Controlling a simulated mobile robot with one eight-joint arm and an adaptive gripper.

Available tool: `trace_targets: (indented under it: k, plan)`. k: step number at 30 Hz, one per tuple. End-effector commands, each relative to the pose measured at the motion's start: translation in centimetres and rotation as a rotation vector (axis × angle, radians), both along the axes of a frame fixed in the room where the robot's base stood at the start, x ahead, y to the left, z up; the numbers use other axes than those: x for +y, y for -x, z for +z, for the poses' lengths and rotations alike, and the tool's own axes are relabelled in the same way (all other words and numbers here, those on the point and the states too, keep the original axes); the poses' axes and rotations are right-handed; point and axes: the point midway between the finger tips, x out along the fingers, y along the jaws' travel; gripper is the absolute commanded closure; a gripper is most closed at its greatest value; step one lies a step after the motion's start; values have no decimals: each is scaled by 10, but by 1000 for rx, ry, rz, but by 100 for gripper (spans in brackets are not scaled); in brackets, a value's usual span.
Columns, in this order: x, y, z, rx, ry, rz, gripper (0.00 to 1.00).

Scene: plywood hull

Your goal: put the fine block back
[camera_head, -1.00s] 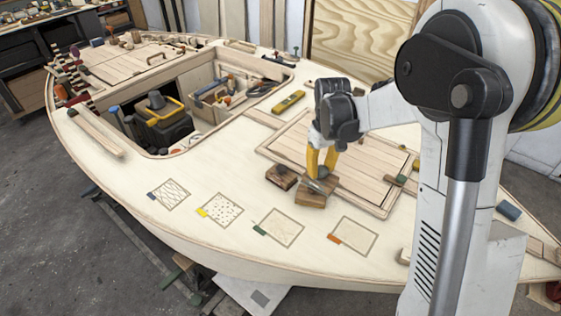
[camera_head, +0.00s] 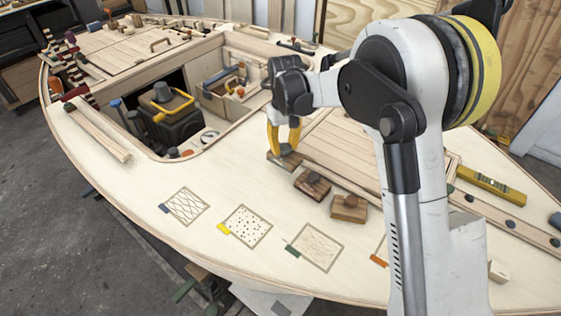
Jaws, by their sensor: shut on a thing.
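My gripper (camera_head: 283,151) points down with yellow fingers, left of two wooden blocks. It is shut on a brown wooden block (camera_head: 278,162) with a dark top, at or just above the deck; I cannot tell if it touches. A second wooden block with a dark knob (camera_head: 312,187) sits just to the right and nearer. A third, lighter wooden block with a dark knob (camera_head: 348,210) sits further right. No label shows which block is the fine one.
Patterned squares lie along the near deck: blue-tabbed (camera_head: 185,206), yellow-tabbed (camera_head: 246,226) and green-tabbed (camera_head: 316,249); an orange-tabbed one (camera_head: 379,260) is partly behind my arm. An open hatch with a black and yellow toolbox (camera_head: 166,116) is left. A yellow level (camera_head: 491,186) lies right.

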Motion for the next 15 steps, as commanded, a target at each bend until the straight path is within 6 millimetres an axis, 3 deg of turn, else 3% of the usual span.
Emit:
trace_targets:
  k: [4, 15]
  plan:
    - [12, -2, -8, 0, 0, 1, 100]
    - [12, -2, -49, 0, 0, 0, 100]
